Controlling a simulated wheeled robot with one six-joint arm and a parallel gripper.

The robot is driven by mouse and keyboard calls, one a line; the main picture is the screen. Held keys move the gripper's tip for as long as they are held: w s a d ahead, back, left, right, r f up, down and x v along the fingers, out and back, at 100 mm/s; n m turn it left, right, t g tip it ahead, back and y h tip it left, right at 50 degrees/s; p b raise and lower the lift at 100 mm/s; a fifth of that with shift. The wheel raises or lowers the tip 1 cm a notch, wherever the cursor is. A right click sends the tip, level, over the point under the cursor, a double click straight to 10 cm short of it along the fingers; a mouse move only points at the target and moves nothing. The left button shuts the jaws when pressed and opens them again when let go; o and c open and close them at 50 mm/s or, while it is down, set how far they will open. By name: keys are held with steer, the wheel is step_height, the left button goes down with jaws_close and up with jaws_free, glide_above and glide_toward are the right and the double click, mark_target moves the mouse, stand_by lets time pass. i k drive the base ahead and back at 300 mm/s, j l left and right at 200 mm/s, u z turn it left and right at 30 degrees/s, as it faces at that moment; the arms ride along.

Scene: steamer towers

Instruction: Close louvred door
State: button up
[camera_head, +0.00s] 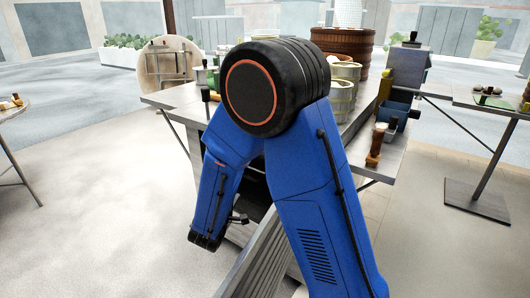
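A grey slatted panel, which looks like the louvred door (258,262), stands at the lower middle of the head view. Its top edge runs slanting up from the bottom edge toward the dark space under the table. My blue arm rises from the lower right, bends at a black joint and comes down on the left, left of the panel. The arm covers part of the panel, so I cannot tell how far open it is. My gripper cannot be made out; only dark parts show around the arm's low end, near the panel.
Another table (465,98) stands far right.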

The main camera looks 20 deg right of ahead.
mark_target(259, 271)
steer(key=k+j, duration=1.65)
